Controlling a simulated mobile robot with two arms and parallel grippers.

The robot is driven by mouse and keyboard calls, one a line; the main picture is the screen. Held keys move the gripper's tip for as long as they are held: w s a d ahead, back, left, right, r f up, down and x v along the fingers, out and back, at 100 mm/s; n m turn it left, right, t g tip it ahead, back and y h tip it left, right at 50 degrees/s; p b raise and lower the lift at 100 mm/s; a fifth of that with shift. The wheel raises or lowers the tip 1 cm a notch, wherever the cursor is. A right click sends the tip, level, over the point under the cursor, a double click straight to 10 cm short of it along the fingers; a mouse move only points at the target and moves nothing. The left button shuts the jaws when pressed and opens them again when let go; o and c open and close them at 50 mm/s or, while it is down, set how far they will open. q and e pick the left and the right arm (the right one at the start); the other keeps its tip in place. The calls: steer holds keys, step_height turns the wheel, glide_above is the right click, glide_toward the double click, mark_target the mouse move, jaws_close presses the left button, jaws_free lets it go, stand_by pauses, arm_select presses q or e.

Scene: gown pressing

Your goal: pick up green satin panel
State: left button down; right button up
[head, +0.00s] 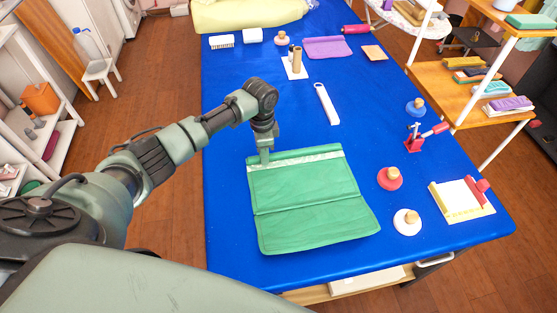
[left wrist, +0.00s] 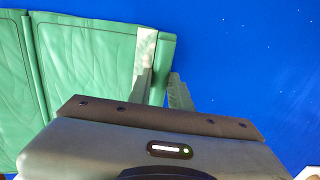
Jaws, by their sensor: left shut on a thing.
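The green satin panel (head: 305,190) lies flat on the blue table, with a pale band near its far edge and a fold line across its middle. My left gripper (head: 265,157) comes down onto the panel's far left corner. In the left wrist view the left gripper (left wrist: 165,88) has its fingers on either side of the edge of the panel (left wrist: 85,60), shut on it beside the pale band. The panel still rests on the table. My right gripper is in neither view.
The blue table (head: 230,100) holds a red knob (head: 390,178) and a cream knob (head: 407,222) right of the panel, with a white board (head: 461,201) farther right. A white strip (head: 326,104) lies beyond the panel. Shelves (head: 470,90) stand at the right.

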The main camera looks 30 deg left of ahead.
arm_select(q)
steer(key=shift+w+r, duration=0.1)
steer(key=shift+r, duration=0.55)
step_height(320, 180, up, 19)
steer(key=b, duration=0.2)
steer(key=shift+f, duration=0.2)
steer(key=c, duration=2.1)
jaws_free()
jaws_close()
steer(key=shift+f, duration=0.1)
